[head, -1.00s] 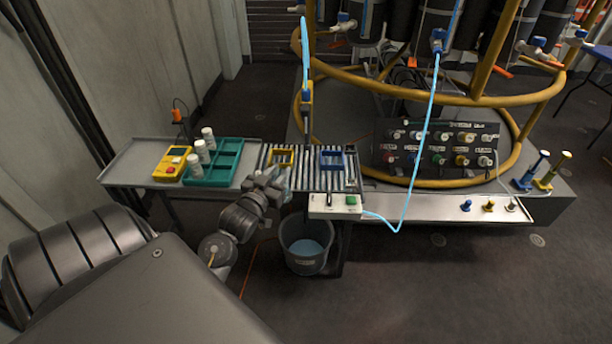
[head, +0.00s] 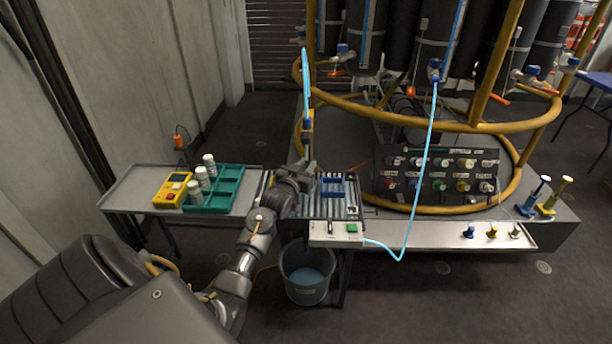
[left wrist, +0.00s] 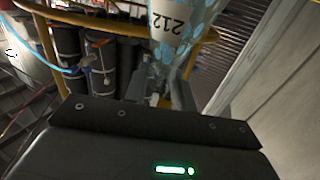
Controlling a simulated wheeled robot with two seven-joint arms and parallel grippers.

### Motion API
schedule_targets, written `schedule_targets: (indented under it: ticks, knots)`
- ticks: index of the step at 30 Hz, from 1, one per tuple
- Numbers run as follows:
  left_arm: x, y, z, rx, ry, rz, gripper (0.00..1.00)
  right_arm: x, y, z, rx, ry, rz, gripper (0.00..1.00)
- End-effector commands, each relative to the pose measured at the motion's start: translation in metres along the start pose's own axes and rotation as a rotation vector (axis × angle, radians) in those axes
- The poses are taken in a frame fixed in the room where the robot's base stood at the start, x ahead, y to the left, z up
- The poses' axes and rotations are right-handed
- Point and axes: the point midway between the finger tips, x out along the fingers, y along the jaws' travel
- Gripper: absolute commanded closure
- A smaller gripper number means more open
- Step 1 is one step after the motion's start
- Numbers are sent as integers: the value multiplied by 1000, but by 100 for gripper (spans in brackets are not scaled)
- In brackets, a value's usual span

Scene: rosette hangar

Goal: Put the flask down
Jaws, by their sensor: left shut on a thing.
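A flask (left wrist: 182,28) with a pale label reading "212" shows upside down in the left wrist view, with light blue patches on its clear body. My left gripper (left wrist: 160,90) is shut on its narrow end. In the head view my left gripper (head: 302,172) is over the left part of the roller conveyor (head: 351,202), left of a blue square frame (head: 333,187). The flask cannot be made out clearly there. My right gripper is in neither view.
A green tray (head: 222,190), several white bottles (head: 203,178) and a yellow instrument (head: 172,190) stand on the grey bench left of the conveyor. A control box (head: 336,232) fronts the conveyor. A bucket (head: 307,272) stands below. A light blue hose (head: 425,150) hangs at right.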

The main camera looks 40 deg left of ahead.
Motion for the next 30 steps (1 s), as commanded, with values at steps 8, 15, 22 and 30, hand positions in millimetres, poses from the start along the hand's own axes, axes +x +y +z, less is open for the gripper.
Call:
schedule_targets:
  ticks: [8, 15, 22, 30]
  knots:
    - [1, 0, 11, -1, -2, 0, 100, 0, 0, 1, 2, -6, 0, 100]
    - [1, 0, 36, 0, 0, 0, 100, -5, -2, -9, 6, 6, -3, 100]
    - [1, 0, 36, 0, 0, 0, 100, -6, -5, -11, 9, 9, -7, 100]
    - [1, 0, 38, 0, 0, 0, 54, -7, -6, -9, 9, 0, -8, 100]
